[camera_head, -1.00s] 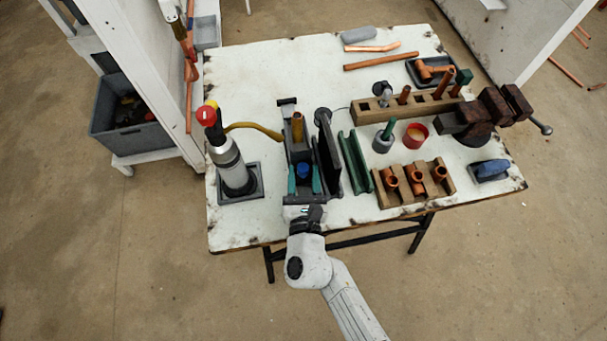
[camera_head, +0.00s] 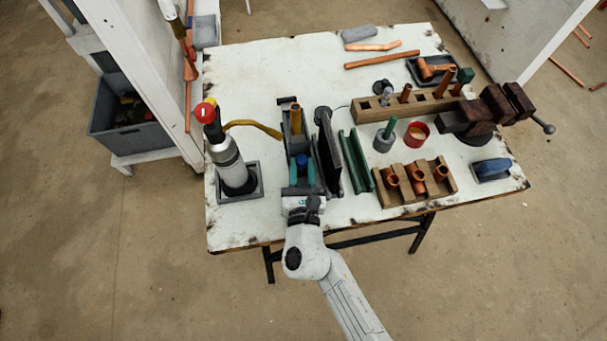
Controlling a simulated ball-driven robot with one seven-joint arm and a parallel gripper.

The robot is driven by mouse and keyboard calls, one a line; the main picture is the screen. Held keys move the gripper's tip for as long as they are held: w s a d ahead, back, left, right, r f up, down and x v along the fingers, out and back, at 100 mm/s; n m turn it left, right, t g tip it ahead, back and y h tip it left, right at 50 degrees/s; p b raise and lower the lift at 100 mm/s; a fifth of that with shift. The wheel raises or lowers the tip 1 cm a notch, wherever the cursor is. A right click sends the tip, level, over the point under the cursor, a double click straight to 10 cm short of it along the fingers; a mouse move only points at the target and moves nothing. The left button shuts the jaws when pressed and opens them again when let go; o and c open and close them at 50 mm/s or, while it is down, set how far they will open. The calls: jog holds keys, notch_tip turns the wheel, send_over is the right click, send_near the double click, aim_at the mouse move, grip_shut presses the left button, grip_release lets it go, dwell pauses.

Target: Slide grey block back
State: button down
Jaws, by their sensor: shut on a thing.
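The grey block (camera_head: 299,146) sits in a narrow dark bench fixture left of the table's middle, with a blue knob (camera_head: 302,160) at its near end. An upright yellow-brown tube (camera_head: 296,121) stands at the far part of the fixture. My gripper (camera_head: 302,167) reaches in from the table's near edge. Its teal fingers are shut on the blue knob, one on each side. The gripper body hides the near end of the fixture, and the underside of the block is hidden.
A red-topped cylinder tool (camera_head: 231,165) stands close on the left. A dark upright plate (camera_head: 328,155) and green channel pieces (camera_head: 354,160) stand close on the right. Wooden fitting holders (camera_head: 415,185) and a vise (camera_head: 480,115) lie farther right. The back left tabletop (camera_head: 260,75) is clear.

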jog(key=shift+w+a+b, duration=0.25)
jog(key=shift+w, duration=0.5)
jog(key=shift+w+a+b, duration=0.2)
jog(key=shift+w+b, duration=0.05)
jog(key=shift+w, duration=0.45)
jog(key=c, duration=0.8)
grip_release()
jog(key=shift+s, duration=0.1)
jog(key=s, duration=0.3)
jog(key=s+d, duration=0.1)
jog(key=s, duration=0.3)
jog(key=s+b, duration=0.1)
jog(key=s, duration=0.2)
jog(key=shift+s+d, duration=0.2)
jog(key=shift+s, duration=0.05)
